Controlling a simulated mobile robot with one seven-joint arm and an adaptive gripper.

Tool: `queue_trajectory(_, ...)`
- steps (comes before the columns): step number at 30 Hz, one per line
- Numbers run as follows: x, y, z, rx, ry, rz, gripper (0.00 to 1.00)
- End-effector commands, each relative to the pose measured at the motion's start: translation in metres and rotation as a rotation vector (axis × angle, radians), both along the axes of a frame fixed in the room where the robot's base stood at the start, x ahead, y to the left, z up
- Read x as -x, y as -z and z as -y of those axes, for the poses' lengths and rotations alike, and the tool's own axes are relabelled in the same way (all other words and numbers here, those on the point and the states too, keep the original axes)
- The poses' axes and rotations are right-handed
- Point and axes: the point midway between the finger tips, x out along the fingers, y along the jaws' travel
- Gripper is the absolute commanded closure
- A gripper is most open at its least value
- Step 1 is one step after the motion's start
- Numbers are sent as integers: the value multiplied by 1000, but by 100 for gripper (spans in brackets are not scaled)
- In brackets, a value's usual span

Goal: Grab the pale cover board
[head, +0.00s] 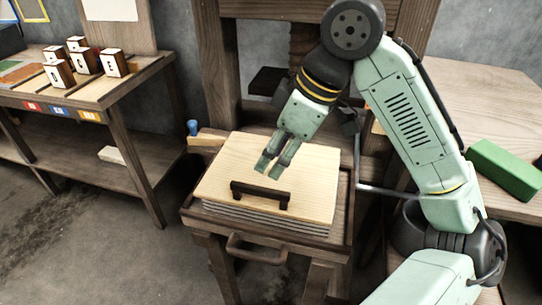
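The pale cover board (232,163) is a light wooden panel with a dark bar handle (260,194) near its front edge. It lies flat on a stack of grey sheets (262,222) on a wooden stand with a curved wooden pull at its front. My gripper (268,171) hangs over the middle of the board, just behind the handle, pointing down and a little left. Its fingers appear parted, with nothing between them. The handle looks free of the fingers. I cannot tell how far the fingertips are above the board.
A wooden press frame (216,70) stands behind the board. A blue-topped object (192,128) is at the stand's back left. A bench with several numbered blocks (83,60) is at left. A green block (504,168) lies on the right table. Floor at front left is clear.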

Motion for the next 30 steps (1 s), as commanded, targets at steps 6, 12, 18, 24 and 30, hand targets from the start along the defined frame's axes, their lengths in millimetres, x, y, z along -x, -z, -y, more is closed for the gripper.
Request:
queue_trajectory(6, 0, 17, -3, 7, 1, -11, 65)
queue_trajectory(12, -3, 45, -14, 6, 1, -8, 65)
queue_trajectory(18, -5, 59, -18, 5, 2, -8, 65)
queue_trajectory(24, -7, 88, -24, 5, 0, -9, 65)
queue_trajectory(30, -9, 103, -31, 4, 0, -5, 65)
